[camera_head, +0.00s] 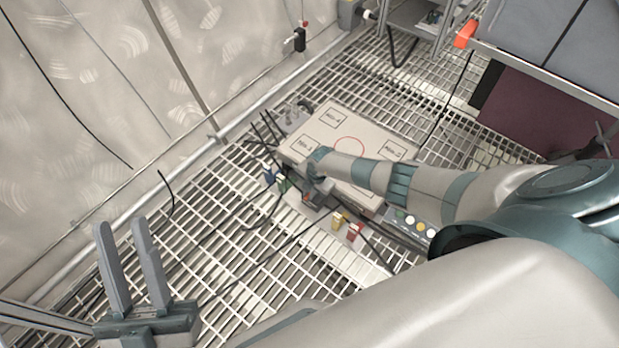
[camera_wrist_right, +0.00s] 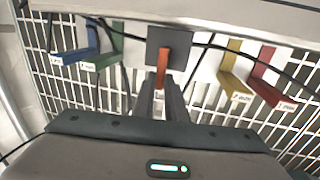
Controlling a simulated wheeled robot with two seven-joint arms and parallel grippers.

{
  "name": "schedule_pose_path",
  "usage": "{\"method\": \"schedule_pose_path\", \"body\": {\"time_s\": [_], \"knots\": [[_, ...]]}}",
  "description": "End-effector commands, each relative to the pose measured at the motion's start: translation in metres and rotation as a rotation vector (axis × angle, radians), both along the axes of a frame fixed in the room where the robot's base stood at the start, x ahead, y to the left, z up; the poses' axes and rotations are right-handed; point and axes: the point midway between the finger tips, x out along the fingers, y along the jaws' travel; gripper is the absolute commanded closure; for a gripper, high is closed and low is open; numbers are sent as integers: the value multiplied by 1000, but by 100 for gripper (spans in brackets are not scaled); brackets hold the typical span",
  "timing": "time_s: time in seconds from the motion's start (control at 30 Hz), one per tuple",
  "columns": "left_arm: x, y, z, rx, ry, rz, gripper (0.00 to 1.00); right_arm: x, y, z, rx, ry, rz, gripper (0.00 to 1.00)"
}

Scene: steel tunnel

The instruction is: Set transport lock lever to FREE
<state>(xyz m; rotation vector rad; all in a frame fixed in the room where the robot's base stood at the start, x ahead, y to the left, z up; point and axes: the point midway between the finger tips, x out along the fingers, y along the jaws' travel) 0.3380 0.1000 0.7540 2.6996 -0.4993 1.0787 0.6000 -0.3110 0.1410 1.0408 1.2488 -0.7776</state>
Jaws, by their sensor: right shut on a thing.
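The lock lever (camera_wrist_right: 164,65) is a slim orange-red bar on a dark square plate (camera_wrist_right: 181,44), in the right wrist view. My right gripper (camera_wrist_right: 163,95) is shut on the lever's lower end, its fingers pointing at the plate. In the head view my right gripper (camera_head: 314,198) is at the front side of a beige box (camera_head: 325,119), and my arm hides part of the box. My left gripper (camera_head: 134,238) is open and empty, above the grating at the lower left. The FREE marking cannot be read.
Blue (camera_wrist_right: 81,53), green (camera_wrist_right: 105,56), yellow (camera_wrist_right: 233,79) and red (camera_wrist_right: 268,83) labelled blocks flank the lever, with black cables nearby. A panel with round buttons (camera_head: 410,220) sits at the box's right end.

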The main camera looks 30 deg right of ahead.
Motion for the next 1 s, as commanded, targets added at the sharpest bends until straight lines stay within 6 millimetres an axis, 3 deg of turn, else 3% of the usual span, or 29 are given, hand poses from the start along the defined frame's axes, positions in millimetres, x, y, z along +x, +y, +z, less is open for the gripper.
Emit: {"method": "schedule_pose_path", "body": {"time_s": [0.07, 0.1, 0.17, 0.7, 1.0], "knots": [[0, 0, 0, 0, -1, 0, 70, 0, -2, 0, -1, -1, -2, 100], [0, 0, 0, 0, -1, 0, 70, 0, -2, 0, -1, -1, -2, 81], [0, 0, 0, 0, -1, 0, 70, 0, -1, 0, -2, -1, -1, 70], [3, -2, 2, 9, 26, -3, 70, -1, -1, 9, 0, -1, 1, 70], [0, -24, -48, 82, 295, -47, 70, -6, -3, 34, -1, -1, 1, 70]]}}
